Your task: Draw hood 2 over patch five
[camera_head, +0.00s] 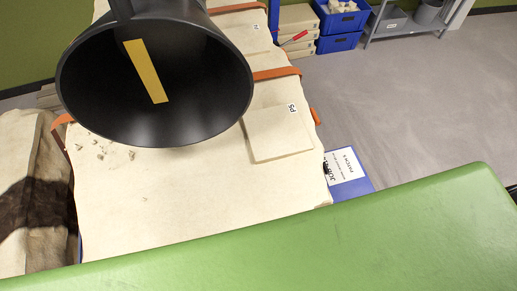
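A large black hood (95,95) with a round flared mouth hangs at the upper left, its mouth facing me. A yellow strip (146,71) runs along its inside. Patch five (279,135) is a flat cream square labelled P5, lying on the pale plaster block to the lower right of the hood. The hood's rim comes close to the patch's left edge in the picture but leaves the patch in sight. No number is readable on the hood, so I cannot tell whether it is hood 2. Neither of my grippers is in view.
The plaster block (190,200) carries orange straps (276,73) and small crumbs (131,155). A blue clipboard (358,187) with a job sheet is at its right edge. Blue bins (338,41) and a grey rack (405,28) stand behind. Open floor (420,110) lies right.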

